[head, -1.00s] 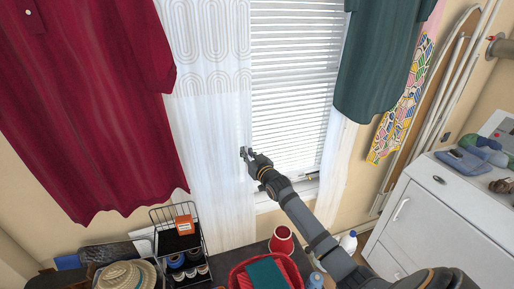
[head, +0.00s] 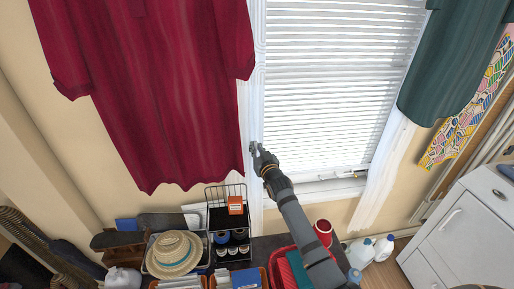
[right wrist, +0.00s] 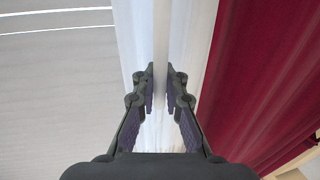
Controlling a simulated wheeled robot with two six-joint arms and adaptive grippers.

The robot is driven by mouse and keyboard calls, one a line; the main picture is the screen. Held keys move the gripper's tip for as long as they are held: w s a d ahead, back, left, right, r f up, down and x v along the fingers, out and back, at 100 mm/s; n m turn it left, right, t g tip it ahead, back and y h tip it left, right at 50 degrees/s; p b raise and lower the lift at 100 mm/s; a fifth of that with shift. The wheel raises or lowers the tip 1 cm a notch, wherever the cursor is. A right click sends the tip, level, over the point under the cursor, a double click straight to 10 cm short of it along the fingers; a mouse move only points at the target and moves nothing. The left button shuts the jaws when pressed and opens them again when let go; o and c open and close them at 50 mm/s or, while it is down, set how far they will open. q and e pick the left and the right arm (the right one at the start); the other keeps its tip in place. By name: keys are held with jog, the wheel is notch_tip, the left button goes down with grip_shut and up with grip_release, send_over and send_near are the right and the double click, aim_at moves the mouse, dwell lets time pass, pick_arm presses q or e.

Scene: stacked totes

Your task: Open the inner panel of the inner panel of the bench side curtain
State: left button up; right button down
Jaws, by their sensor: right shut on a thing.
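The sheer white curtain panel on the window's left side (head: 253,115) is gathered into a narrow strip beside the window frame. It also shows in the right wrist view (right wrist: 143,35), where a fold of it runs between the fingers. My right gripper (head: 257,148) is shut on this panel's edge, at the lower left of the window. In the right wrist view, the fingers (right wrist: 160,88) stand on both sides of the fold. The other white curtain panel (head: 383,175) hangs at the window's right, partly behind a green garment. My left gripper is not in view.
A red garment (head: 160,90) hangs directly left of the gathered panel, and a green garment (head: 440,70) hangs at the right. Below are a wire rack (head: 226,195), a straw hat (head: 174,254) and a red basket (head: 283,272). A white cabinet (head: 465,225) stands at the right.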

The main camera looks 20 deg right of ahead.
jog(key=shift+s+f, duration=0.1)
jog(key=shift+f, duration=0.45)
jog(key=c, duration=1.6)
grip_release()
jog(key=shift+r, duration=0.15)
jog(key=shift+o, duration=0.9)
jog(key=shift+s+r, duration=0.15)
jog(key=shift+r, duration=0.15)
jog(key=s, duration=1.2)
jog(key=shift+a, duration=0.2)
